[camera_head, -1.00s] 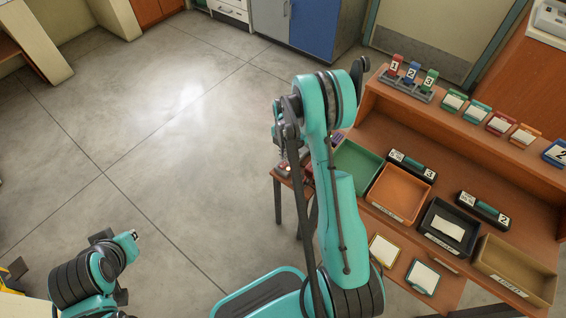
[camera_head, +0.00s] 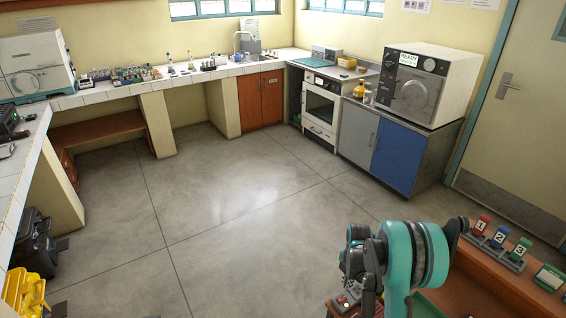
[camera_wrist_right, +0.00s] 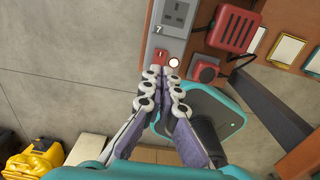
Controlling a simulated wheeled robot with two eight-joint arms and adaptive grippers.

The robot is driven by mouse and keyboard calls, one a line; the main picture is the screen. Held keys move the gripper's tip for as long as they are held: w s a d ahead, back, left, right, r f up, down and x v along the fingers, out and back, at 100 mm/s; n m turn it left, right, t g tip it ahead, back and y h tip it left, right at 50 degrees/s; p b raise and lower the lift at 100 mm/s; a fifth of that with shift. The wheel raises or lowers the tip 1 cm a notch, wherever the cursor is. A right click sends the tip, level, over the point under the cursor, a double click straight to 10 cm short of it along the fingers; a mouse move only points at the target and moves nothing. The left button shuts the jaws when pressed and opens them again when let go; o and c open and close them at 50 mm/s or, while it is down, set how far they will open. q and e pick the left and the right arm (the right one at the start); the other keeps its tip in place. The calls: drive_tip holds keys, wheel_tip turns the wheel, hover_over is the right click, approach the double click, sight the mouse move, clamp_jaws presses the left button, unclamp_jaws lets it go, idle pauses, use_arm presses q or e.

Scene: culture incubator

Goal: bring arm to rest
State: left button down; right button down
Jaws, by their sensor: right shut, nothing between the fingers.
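My right arm, teal with dark joints, rises at the lower right of the head view. Its right gripper (camera_head: 355,262) hangs at the left of the teal joint, partly hidden by the arm's own links. In the right wrist view, the right gripper (camera_wrist_right: 165,82) is shut and empty, its pale-padded fingers together. The fingertips show over the edge of a panel with a grey socket plate (camera_wrist_right: 178,14) and a small red switch (camera_wrist_right: 159,57); the distance to them is unclear. My left gripper is outside both views.
A wooden desk (camera_head: 500,285) with numbered red, blue and green holders (camera_head: 500,239) is at the lower right. Grey floor (camera_head: 230,215) lies open in the middle. A tiled bench (camera_head: 125,92) lines the back. In the wrist view, a red slotted device (camera_wrist_right: 234,29) is near the fingers.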

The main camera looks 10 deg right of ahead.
drive_tip(key=s+a+r+m+t, duration=0.25)
drive_tip(key=a+r+m, duration=0.2)
drive_tip(key=r, duration=0.45)
drive_tip(key=s+a+r+m+t, duration=0.1)
drive_tip(key=s+a+r+m, duration=0.3)
drive_tip(key=r, duration=0.6)
drive_tip(key=s+a+r+m+t, duration=0.2)
drive_tip(key=s+a+r+m, duration=0.1)
drive_tip(key=s+m, duration=0.3)
drive_tip(key=s+a+r+m+t, duration=0.1)
drive_tip(key=s+a+r+m, duration=0.2)
drive_tip(key=s+m, duration=0.3)
drive_tip(key=shift+s+a+r+m+t, duration=0.15)
drive_tip(key=shift+s+a+m+t, duration=0.2)
drive_tip(key=shift+m, duration=0.6)
drive_tip(key=shift+w+a, duration=0.1)
